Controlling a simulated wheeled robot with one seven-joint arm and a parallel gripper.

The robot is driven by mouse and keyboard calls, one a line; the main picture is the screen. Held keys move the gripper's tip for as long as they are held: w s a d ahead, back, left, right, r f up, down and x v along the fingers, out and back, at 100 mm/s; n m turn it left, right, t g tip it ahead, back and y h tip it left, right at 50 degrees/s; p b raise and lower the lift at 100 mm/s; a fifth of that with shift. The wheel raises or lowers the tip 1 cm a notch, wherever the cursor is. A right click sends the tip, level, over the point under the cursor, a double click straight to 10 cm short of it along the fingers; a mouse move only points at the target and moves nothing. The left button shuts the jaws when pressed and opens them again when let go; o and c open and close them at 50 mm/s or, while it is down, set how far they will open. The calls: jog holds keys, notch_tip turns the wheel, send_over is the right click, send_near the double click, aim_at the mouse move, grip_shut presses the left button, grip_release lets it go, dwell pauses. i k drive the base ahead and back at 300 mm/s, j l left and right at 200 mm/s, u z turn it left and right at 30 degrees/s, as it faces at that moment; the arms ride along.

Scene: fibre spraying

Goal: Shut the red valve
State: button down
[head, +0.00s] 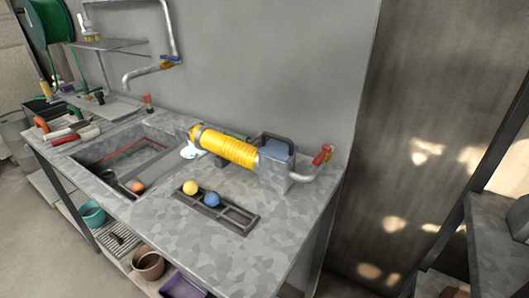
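The red valve (323,155) is a small red handle on a grey pipe at the right end of the counter. The pipe bends from the valve down to a blue-grey box (277,165) with a dark handle on top. A yellow ribbed cylinder (229,147) extends left from the box. Whether the valve is turned open or shut is too small to tell. My gripper is not in the head view.
The grey counter (225,258) has free room at its front right. A dark tray (240,219) holds a yellow ball (190,187) and a blue ball (212,199). A dark rack (500,215) stands right.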

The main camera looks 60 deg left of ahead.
aim_at(326, 148)
jog(key=u, duration=1.7)
